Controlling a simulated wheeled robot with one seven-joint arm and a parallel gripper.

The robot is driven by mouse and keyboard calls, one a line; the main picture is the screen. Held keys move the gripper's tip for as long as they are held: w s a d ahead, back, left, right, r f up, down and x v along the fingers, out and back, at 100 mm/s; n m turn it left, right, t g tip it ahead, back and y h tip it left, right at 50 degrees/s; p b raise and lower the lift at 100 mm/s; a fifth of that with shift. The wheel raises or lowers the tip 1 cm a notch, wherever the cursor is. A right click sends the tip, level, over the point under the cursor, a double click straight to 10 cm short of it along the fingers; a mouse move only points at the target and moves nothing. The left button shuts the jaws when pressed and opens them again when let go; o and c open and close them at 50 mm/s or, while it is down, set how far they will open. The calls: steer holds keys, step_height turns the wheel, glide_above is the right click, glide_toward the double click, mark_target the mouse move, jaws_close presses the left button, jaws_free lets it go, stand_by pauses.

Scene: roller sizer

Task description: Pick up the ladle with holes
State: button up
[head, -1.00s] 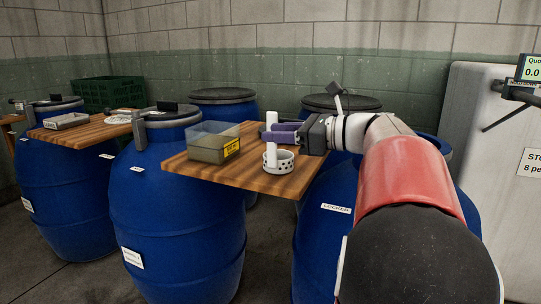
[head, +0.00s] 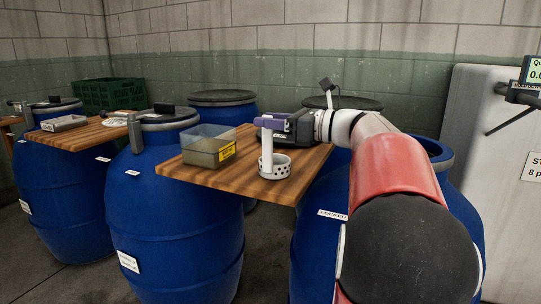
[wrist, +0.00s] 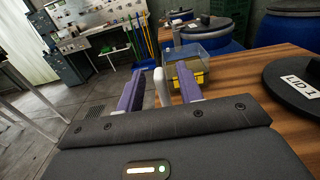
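The ladle with holes (head: 275,166) is white, with a perforated round cup and an upright handle. It stands on the wooden board (head: 232,183) near its front right edge. My gripper (head: 266,122) reaches in from the right, its purple fingers level with the top of the handle. In the wrist view the handle (wrist: 162,88) shows between the two fingers, with a gap on each side. My gripper (wrist: 160,88) is open there. The cup is hidden in the wrist view.
A clear bin with a yellow label (head: 208,147) stands left of the ladle. A dark lid (wrist: 297,84) lies on the board on the right in the wrist view. Blue barrels (head: 172,215) surround the board. A second board (head: 85,135) with a tray is at the left.

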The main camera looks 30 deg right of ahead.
steer(key=shift+x, duration=1.45)
jaws_close()
steer(key=shift+r, duration=0.1)
